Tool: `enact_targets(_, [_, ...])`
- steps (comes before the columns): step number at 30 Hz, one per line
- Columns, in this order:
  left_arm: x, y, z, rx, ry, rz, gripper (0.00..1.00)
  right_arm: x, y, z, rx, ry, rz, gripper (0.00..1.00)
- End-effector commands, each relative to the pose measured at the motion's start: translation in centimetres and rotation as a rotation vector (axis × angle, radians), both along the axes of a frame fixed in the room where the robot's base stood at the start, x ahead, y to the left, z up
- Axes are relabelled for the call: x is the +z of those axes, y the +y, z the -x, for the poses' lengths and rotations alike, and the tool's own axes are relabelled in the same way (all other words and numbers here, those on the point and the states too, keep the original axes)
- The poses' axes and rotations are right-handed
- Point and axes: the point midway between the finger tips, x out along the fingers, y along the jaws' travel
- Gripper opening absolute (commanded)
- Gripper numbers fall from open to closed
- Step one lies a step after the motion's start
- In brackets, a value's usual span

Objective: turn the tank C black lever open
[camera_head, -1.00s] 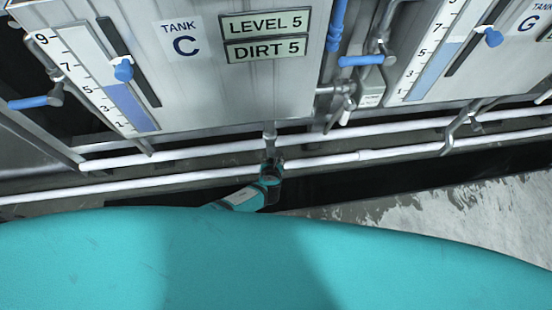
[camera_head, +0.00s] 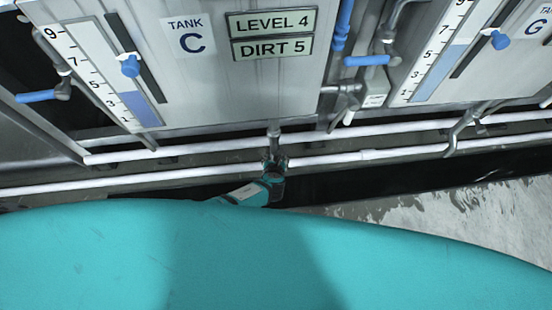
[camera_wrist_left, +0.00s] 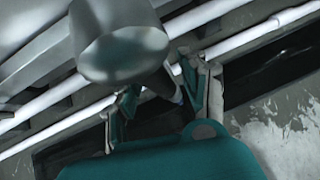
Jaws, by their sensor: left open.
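Tank C (camera_head: 240,90) is a grey metal tank front with a "TANK C" label and signs reading LEVEL 4 and DIRT 5. A short metal outlet pipe (camera_head: 274,130) comes down from its lower edge. My left gripper (camera_head: 274,163) is at the bottom of this pipe, small and partly hidden by my teal body. In the left wrist view the gripper (camera_wrist_left: 158,90) is open, its fingers spread below a large rounded metal pipe end (camera_wrist_left: 120,45). A dark part lies between the fingers; I cannot tell whether it is the black lever or whether they touch it. My right gripper is not in view.
Two white horizontal pipes (camera_head: 190,173) run below the tanks, close to my left gripper. Tank C's level gauge (camera_head: 95,75) has a blue slider; blue-handled valves (camera_head: 365,61) stand beside it. Tank G (camera_head: 520,50) is at right. Wet floor (camera_head: 450,215) lies below.

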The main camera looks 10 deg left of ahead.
Motion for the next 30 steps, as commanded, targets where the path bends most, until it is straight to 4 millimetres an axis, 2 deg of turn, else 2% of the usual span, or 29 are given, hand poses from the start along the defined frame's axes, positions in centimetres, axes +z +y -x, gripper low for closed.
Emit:
enact_targets(11, [0.8,-0.2,1.0,0.001,-0.001,0.004,0.44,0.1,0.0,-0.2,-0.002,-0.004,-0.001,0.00])
enact_targets(30, [7.5,-0.7,7.6,-0.001,0.000,0.002,0.44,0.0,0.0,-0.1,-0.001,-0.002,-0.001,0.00])
